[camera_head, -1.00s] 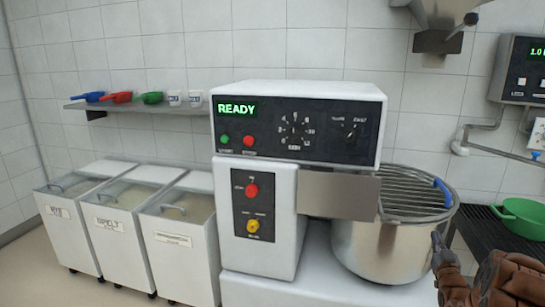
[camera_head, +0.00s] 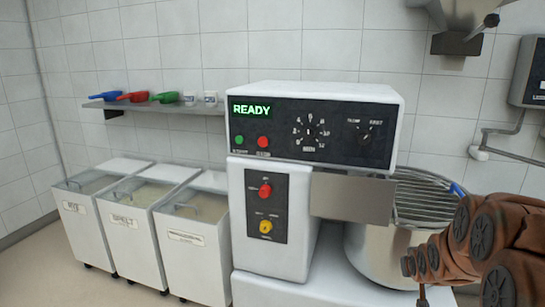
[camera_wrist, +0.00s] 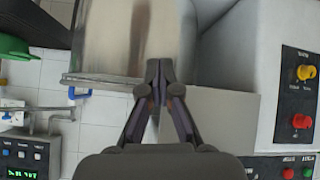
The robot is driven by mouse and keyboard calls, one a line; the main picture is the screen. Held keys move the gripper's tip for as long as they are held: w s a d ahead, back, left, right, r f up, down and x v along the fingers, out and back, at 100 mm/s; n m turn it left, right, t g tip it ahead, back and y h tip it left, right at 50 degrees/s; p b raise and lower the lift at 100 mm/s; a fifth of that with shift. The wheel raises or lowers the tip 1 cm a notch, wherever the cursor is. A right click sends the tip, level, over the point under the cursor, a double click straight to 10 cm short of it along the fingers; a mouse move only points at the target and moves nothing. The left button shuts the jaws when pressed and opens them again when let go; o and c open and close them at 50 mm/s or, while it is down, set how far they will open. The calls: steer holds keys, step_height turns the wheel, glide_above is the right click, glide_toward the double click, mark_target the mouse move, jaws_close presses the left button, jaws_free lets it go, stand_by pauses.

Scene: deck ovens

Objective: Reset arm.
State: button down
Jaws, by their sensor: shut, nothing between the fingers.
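My gripper (camera_wrist: 158,82) is shut and empty in the wrist view, its two fingertips together in front of the mixer's steel bowl (camera_wrist: 125,35). In the head view my brown arm covers the right side of the bowl (camera_head: 372,250). The fingertips are hard to make out there, hidden by the arm. The mixer (camera_head: 262,220) is white with a dark panel and a display reading READY. A wire guard (camera_head: 420,195) with a blue handle (camera_head: 457,189) covers the bowl.
Several lidded flour bins (camera_head: 190,250) stand on the floor at left. A shelf (camera_head: 150,106) holds blue, red and green scoops and white cups. A steel hopper (camera_head: 455,15) hangs at upper right. A wall control box (camera_head: 530,75) is at the right edge.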

steer(key=s+a+r+g+y, duration=0.1)
steer(key=s+a+g, duration=0.45)
steer(key=s, duration=0.85)
steer(key=s+a+r+n+g+y, duration=0.1)
steer(key=s+a+g, duration=0.1)
steer(key=s+a, duration=0.9)
steer(key=s+a+r+g+y, duration=0.1)
steer(key=s+a+r+g, duration=0.2)
steer(key=s, duration=1.4)
step_height(320, 180, up, 12)
steer(key=p, duration=1.3)
steer(key=shift+a+r, duration=0.2)
steer(key=shift+r, duration=0.05)
steer(key=shift+w, duration=0.1)
